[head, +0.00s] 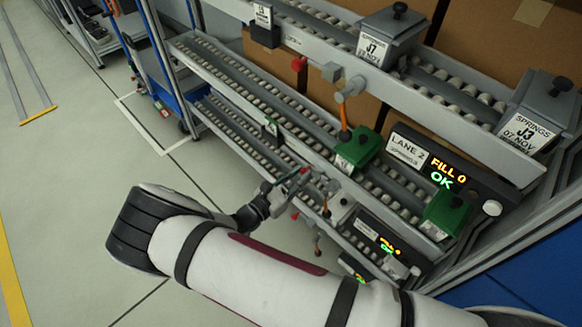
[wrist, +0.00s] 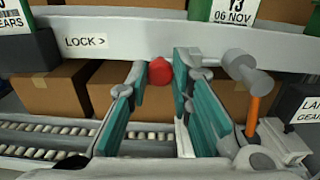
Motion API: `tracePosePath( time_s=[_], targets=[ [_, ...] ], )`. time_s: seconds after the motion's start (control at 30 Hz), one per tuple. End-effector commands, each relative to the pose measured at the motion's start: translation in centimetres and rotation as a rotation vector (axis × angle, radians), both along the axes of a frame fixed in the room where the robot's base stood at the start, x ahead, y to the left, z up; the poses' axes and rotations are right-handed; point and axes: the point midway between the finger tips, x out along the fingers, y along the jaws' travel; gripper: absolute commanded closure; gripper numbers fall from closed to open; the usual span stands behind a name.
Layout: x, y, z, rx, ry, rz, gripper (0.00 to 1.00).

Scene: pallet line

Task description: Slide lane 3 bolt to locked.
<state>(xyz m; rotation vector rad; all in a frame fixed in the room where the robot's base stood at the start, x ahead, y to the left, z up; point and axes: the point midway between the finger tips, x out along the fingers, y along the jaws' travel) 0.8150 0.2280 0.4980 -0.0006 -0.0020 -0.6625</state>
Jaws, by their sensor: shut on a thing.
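The bolt's round red knob (wrist: 160,71) sits on the front rail just right of a "LOCK >" label (wrist: 85,41) in the wrist view. My gripper (wrist: 158,77) has its teal-padded fingers on either side of the knob, shut on it. In the head view my gripper (head: 289,187) is at a lower rail, and the red knob (head: 304,170) shows small by its tips. The lane number at this bolt cannot be read; the bolt's rod is mostly hidden.
A grey cylinder with an orange stem (wrist: 252,88) stands close right of my fingers. A lane sign (wrist: 304,108) is cut off at the right. The LANE 2 display (head: 440,170) and another red knob (head: 299,64) are on the rail above. Open floor (head: 70,190) lies left.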

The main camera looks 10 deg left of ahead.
Motion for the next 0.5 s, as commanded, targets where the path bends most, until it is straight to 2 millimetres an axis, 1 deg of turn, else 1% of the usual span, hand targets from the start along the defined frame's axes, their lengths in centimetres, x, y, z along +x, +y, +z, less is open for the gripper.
tracePosePath(
  time_s=[0.03, 0.13, 0.43, 0.47, 0.5],
  targets=[
    [-0.47, -0.54, 0.16, -0.002, 0.004, 0.0, 1.0],
    [-0.86, -1.08, 0.07, 0.0, 0.004, -0.001, 1.0],
    [-1.06, -1.39, -0.1, -0.001, 0.003, -0.007, 1.0],
    [-1.07, -1.41, -0.11, -0.001, 0.003, -0.007, 0.73],
    [-1.07, -1.42, -0.11, -0.003, 0.003, -0.007, 0.64]
  ],
)
